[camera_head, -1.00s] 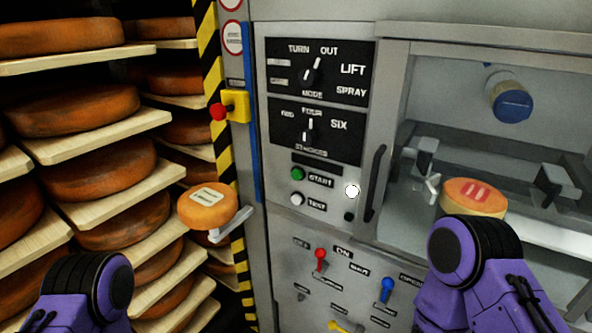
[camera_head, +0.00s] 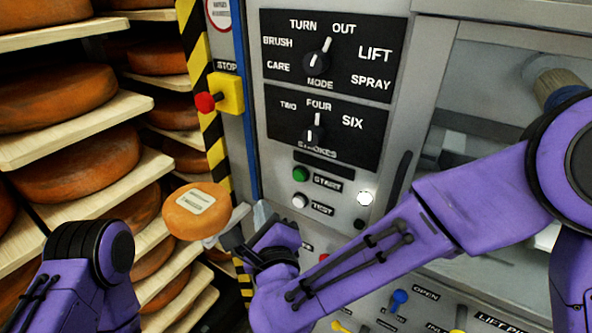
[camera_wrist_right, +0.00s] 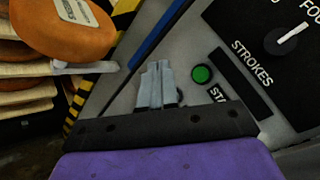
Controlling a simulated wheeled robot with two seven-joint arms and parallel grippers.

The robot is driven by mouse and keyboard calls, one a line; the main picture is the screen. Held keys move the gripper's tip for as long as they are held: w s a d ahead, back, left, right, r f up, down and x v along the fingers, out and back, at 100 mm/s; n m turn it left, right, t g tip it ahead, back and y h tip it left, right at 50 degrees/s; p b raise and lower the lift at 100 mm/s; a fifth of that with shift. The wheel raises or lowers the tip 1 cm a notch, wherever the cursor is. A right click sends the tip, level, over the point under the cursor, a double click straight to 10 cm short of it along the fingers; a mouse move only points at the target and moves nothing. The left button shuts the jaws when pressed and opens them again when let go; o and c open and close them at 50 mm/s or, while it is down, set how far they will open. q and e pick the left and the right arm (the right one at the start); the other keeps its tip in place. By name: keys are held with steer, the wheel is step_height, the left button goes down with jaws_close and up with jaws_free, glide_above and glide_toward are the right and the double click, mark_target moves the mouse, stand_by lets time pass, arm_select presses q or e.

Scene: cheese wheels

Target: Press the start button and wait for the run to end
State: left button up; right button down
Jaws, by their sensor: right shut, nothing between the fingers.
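The green start button (camera_head: 301,174) sits on the grey machine panel beside its START label, and also shows in the right wrist view (camera_wrist_right: 201,74). My right gripper (camera_head: 262,212) is below and left of it, apart from it in the head view. In the right wrist view its fingers (camera_wrist_right: 157,68) are together and empty, just left of the button; whether they touch the panel I cannot tell. The white test button (camera_head: 300,201) is below the start button. A round white lamp (camera_head: 366,198) looks bright. My left gripper is out of view; only its arm shows.
The mode knob (camera_head: 318,63) points toward OUT, the strokes knob (camera_head: 313,134) toward FOUR. A red stop button (camera_head: 207,102) on a yellow box is at left. An orange cheese (camera_head: 197,211) on a bracket is close to my right gripper. Cheese shelves fill the left.

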mark_target(299, 176)
steer(key=shift+s+d, duration=0.1)
steer(key=w+d, duration=0.5)
steer(key=w, duration=0.2)
steer(key=shift+d, duration=0.15)
steer(key=shift+w, duration=0.2)
stand_by(2.0)
steer(key=shift+w+d, duration=0.25)
